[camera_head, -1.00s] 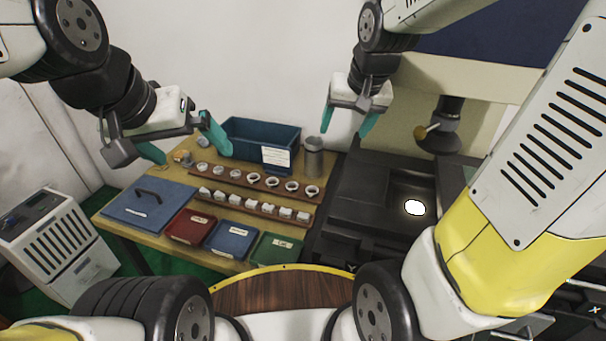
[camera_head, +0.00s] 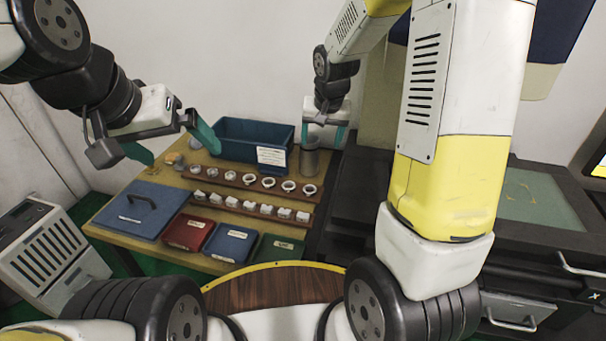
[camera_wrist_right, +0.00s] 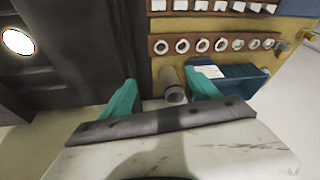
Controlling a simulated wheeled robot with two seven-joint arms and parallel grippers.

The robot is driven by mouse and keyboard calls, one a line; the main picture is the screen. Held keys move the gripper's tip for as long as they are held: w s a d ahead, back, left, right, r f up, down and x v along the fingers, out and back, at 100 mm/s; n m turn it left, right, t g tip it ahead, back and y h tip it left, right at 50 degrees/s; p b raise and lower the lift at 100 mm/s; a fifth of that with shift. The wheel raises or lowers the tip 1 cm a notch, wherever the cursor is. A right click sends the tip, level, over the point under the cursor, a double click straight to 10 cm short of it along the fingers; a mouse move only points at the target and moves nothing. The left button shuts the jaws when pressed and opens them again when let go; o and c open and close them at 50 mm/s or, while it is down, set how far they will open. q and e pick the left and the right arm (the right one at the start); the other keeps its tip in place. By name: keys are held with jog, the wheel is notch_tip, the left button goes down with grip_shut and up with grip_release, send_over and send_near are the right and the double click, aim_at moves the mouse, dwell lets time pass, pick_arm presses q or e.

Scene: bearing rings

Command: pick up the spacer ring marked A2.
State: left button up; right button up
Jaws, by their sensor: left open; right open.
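Several pale rings (camera_head: 249,179) stand in a row on the upper brown rack (camera_head: 279,193) on the yellow table. Their marks are too small to read, so I cannot tell which is A2. The rings also show in the right wrist view (camera_wrist_right: 202,45), beyond the fingers. My left gripper (camera_head: 172,146) is open and empty, above the table's back left part. My right gripper (camera_head: 322,136) is open and empty, above and behind the right end of the rack. In the right wrist view its teal fingers (camera_wrist_right: 162,92) are spread apart.
A grey metal cylinder (camera_head: 309,160) and a blue bin (camera_head: 236,146) stand behind the rack. A lower rack (camera_head: 240,211) holds several white blocks. Red (camera_head: 188,233), blue (camera_head: 229,243) and green (camera_head: 278,250) trays line the front, with a blue handled lid (camera_head: 140,211) at left. A dark machine stands right.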

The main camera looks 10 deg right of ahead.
send_near(310, 189)
jog(key=shift+g+h, duration=0.4)
jog(key=x, duration=0.8)
jog(key=shift+w+a, duration=0.35)
jog(key=shift+a, duration=0.05)
jog(key=shift+r, duration=0.1)
jog(key=c, duration=1.5)
